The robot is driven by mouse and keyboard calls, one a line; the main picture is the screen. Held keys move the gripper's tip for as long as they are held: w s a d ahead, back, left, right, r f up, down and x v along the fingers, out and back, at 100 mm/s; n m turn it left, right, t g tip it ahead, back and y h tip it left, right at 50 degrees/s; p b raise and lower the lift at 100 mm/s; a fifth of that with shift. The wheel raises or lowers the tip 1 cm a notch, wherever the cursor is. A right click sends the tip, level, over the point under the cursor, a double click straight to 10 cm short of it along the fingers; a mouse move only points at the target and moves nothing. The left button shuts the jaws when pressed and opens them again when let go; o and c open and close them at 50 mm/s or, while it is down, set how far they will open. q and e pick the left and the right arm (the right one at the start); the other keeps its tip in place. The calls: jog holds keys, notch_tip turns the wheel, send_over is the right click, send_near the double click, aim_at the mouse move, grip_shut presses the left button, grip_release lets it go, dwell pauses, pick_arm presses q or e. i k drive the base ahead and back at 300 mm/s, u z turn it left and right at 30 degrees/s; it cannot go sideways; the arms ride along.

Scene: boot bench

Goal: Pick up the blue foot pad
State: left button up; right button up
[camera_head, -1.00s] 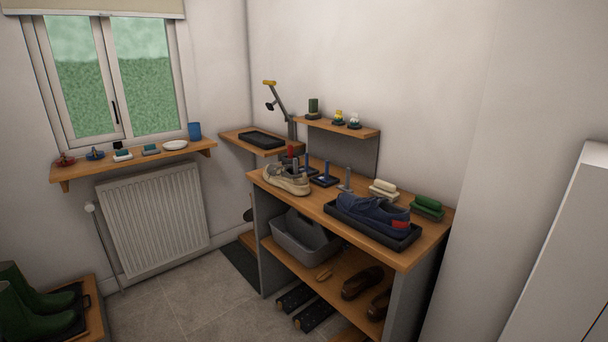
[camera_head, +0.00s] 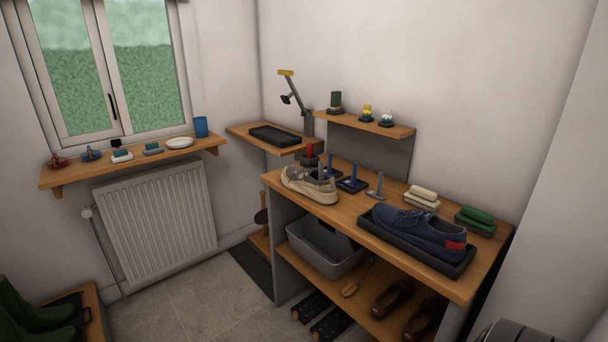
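On the bench top (camera_head: 440,268), between the beige shoe (camera_head: 312,188) and the pale brush, a low blue pad with an upright blue post (camera_head: 352,185) stands in a black-edged base; it looks like the blue foot pad. A second blue post (camera_head: 328,172) shows just left of it, its lower part hidden behind the beige shoe. A red one (camera_head: 309,156) stands behind and a grey one (camera_head: 376,190) to the right. Neither gripper is in view, and nothing is seen touching the blue pad.
A navy shoe (camera_head: 420,230) lies in a black tray on the right of the bench. A pale brush (camera_head: 423,194) and green brush (camera_head: 476,215) lie behind it. A small shelf (camera_head: 390,130) overhangs the back. A grey bin (camera_head: 325,258) sits below.

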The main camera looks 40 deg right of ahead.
aim_at(352, 184)
jog(key=u, duration=0.05)
jog(key=i, duration=0.75)
jog(key=z, duration=0.6)
jog(key=i, duration=0.5)
jog(key=z, duration=0.55)
